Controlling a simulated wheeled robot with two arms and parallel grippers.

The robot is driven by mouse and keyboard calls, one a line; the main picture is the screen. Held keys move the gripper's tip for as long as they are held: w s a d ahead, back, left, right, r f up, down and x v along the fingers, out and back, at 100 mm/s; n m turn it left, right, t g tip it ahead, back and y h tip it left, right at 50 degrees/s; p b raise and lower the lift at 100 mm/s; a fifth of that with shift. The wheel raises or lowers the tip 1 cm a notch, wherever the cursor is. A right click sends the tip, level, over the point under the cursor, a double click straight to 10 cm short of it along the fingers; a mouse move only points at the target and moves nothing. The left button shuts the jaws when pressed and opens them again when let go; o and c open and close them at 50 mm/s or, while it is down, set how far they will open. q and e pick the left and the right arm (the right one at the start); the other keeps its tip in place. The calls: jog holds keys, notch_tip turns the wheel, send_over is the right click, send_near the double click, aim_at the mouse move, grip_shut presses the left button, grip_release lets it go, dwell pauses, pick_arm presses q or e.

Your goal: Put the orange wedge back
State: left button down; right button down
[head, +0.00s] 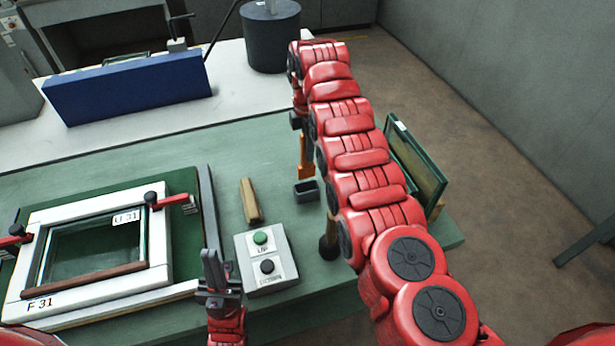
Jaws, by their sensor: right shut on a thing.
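The orange wedge (306,167) is upright below my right gripper (301,134), which is shut on it; my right arm hides part of the gripper. The wedge's lower end is just above a small dark open box (306,190) in the picture. I cannot tell whether they touch. My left gripper (219,268) is at the bottom centre, left of the button box, with no object visible in it. Whether its fingers are open is unclear.
A grey button box (267,273), a wooden block (250,201) and a dark-headed tool (328,246) are nearby. A clamped white frame (158,250) lies left. A green-framed pane (414,163) stands right. A blue block (128,88) and dark cylinder (270,38) are behind.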

jog(key=p, duration=0.2)
send_over(308, 177)
jog(key=f, duration=0.5)
jog(key=shift+w+f, duration=0.1)
jog(key=shift+w, duration=0.2)
notch_tip(308, 177, down, 3)
jog(key=shift+r+b, duration=0.2)
jog(key=shift+b, duration=0.15)
jog(key=shift+f, duration=0.3)
jog(key=shift+f, duration=0.15)
jog(key=c, duration=0.7)
grip_release()
